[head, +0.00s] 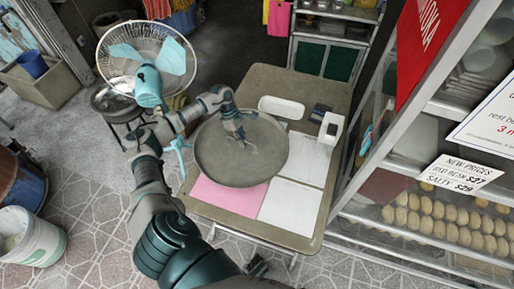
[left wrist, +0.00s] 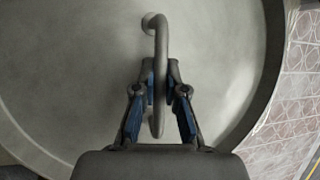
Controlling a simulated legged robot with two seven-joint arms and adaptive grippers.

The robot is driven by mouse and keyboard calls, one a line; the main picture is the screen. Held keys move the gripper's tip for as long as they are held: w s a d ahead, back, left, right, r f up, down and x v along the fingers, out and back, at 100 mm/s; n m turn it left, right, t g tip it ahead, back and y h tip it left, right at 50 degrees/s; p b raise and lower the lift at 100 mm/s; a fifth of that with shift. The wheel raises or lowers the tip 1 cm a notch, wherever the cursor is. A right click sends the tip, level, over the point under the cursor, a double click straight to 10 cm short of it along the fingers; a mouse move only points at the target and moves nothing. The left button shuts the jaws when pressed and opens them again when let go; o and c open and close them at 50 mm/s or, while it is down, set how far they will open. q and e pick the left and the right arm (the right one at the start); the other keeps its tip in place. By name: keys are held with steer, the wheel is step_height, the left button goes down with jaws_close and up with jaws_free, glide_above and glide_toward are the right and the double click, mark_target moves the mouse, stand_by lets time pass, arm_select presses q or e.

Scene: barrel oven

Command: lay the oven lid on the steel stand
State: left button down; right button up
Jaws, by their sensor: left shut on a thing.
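The oven lid (head: 225,165) is a large round grey disc with a raised rim and a bar handle (left wrist: 160,50). My left gripper (head: 241,137) is shut on the handle, with a finger on each side of it in the left wrist view (left wrist: 160,88). In the head view the lid covers part of the table, and I cannot tell how high above it the lid is. A round-topped metal stand (head: 112,101) with dark legs is at the left, partly behind a fan. My right gripper is not in view.
The table (head: 270,80) bears a pink sheet (head: 230,198), white sheets (head: 290,205), a white tray (head: 281,107) and a white holder (head: 330,130). The fan (head: 148,60) stands left of it. Glass shelves (head: 440,215) stand close at the right. Tiled floor at the left is partly clear.

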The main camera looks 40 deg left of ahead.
mark_target(255, 151)
arm_select(q)
steer(key=d, duration=0.1)
steer(key=w+d, duration=0.1)
steer(key=d, duration=0.1)
steer(key=w+d, duration=0.1)
steer(key=shift+d+f, duration=0.4)
steer(key=shift+f, duration=0.75)
steer(key=shift+d+f, duration=0.15)
steer(key=shift+f, duration=0.7)
steer(key=c, duration=1.2)
jaws_free()
steer(key=shift+a, duration=0.15)
